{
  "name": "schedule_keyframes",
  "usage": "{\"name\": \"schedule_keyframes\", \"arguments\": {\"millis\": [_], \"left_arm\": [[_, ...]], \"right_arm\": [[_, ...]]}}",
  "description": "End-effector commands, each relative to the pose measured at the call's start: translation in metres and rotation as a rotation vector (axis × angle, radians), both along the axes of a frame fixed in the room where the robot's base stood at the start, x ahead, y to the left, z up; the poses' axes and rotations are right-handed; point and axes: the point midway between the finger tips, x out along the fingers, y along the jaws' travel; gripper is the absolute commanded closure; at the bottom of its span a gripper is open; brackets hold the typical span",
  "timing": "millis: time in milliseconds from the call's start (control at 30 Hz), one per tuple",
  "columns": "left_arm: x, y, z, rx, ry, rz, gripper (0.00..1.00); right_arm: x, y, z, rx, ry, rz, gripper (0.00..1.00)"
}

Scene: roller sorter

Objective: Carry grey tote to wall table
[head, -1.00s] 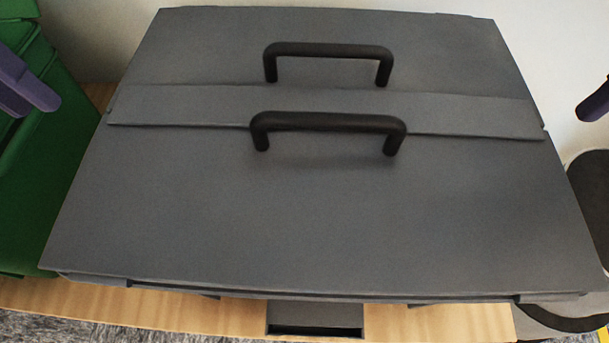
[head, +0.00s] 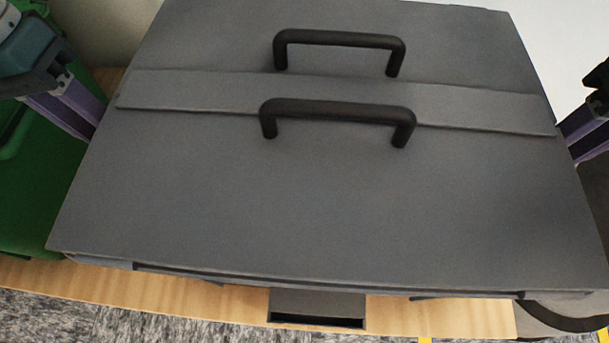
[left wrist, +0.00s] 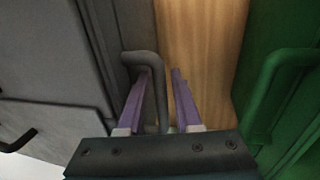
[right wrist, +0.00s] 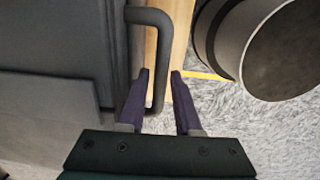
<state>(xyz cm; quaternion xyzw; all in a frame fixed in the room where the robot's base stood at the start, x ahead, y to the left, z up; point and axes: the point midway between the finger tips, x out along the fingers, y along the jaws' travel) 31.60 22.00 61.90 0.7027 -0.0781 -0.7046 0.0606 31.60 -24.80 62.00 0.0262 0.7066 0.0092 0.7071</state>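The grey tote (head: 320,210) fills the head view, its lid shut, with two black handles on top. It stands on a light wooden surface (head: 400,318). My left gripper (head: 94,122) is at its left side. In the left wrist view its purple fingers (left wrist: 161,72) are apart, with the bar of a grey side handle (left wrist: 160,105) between them. My right gripper (head: 572,140) is at the right side. In the right wrist view its fingers (right wrist: 160,72) are apart around the bar of the other side handle (right wrist: 158,95). Contact with either bar cannot be told.
A green tote (head: 30,190) stands close on the left, also in the left wrist view (left wrist: 285,75). A dark round object (right wrist: 275,50) stands to the right. Grey carpet (head: 60,318) with yellow marking lies in front. A pale wall is behind.

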Motion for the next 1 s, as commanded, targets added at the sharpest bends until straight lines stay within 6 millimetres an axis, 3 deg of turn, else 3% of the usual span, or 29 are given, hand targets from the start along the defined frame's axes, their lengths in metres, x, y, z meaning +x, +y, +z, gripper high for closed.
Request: {"name": "schedule_keyframes", "arguments": {"millis": [33, 300, 1000], "left_arm": [[0.0, 0.0001, 0.0001, 0.0, 0.0, 0.0, 0.71], [0.0001, 0.0002, 0.0004, 0.0, 0.0, 0.0, 1.0], [0.0003, 0.0004, 0.0008, 0.0, -0.001, 0.001, 1.0]], "right_arm": [[0.0, 0.0, 0.0001, 0.0, 0.0, 0.0, 0.72], [0.0, -0.0001, 0.0004, 0.0, 0.0, 0.0, 1.0], [0.0001, -0.0002, 0.0009, 0.0, 0.0, -0.001, 1.0]]}}
